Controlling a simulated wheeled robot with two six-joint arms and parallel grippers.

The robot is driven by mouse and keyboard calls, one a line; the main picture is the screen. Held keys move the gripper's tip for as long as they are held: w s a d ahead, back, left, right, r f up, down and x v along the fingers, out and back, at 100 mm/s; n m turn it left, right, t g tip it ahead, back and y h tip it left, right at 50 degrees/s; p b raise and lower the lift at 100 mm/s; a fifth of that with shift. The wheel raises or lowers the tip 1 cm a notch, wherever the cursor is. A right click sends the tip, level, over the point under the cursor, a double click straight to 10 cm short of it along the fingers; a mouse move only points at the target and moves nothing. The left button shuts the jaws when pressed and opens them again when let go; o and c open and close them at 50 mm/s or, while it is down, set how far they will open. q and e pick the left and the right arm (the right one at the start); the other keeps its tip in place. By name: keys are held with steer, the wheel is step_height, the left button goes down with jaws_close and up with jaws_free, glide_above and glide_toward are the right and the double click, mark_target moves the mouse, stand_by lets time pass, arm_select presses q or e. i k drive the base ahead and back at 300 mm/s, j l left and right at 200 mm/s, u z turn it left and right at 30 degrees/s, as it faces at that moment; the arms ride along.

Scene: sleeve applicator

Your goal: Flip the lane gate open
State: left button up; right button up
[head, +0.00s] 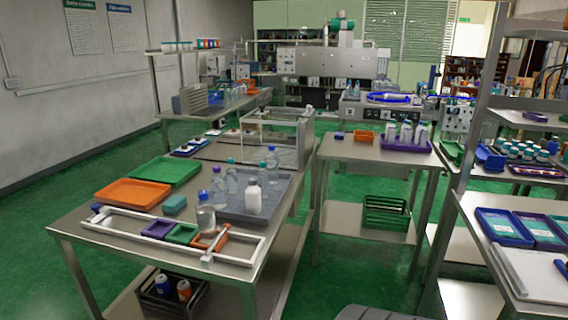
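A long white lane frame (120,240) lies on the near steel table. A small white bar with a block at its end (214,246) crosses the lane near its right part; it looks like the lane gate, and I cannot tell clearly whether it is open or shut. Small purple (158,229), green (182,234) and orange bins sit in the lane left of and around the bar. Neither of my grippers is in view.
Behind the lane are a grey tray (275,208) with several bottles, an orange tray (132,193) and a green tray (165,170). A clear-walled frame (270,140) stands at the table's far end.

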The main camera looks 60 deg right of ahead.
mark_target(226, 226)
steer(key=l+z, duration=0.15)
steer(key=z, duration=0.25)
steer(key=i+z, duration=0.1)
steer(key=z, duration=0.25)
steer(key=i+l+z, duration=0.1)
steer(key=z, duration=0.3)
steer(key=i+l+z, duration=0.1)
steer(key=z, duration=0.3)
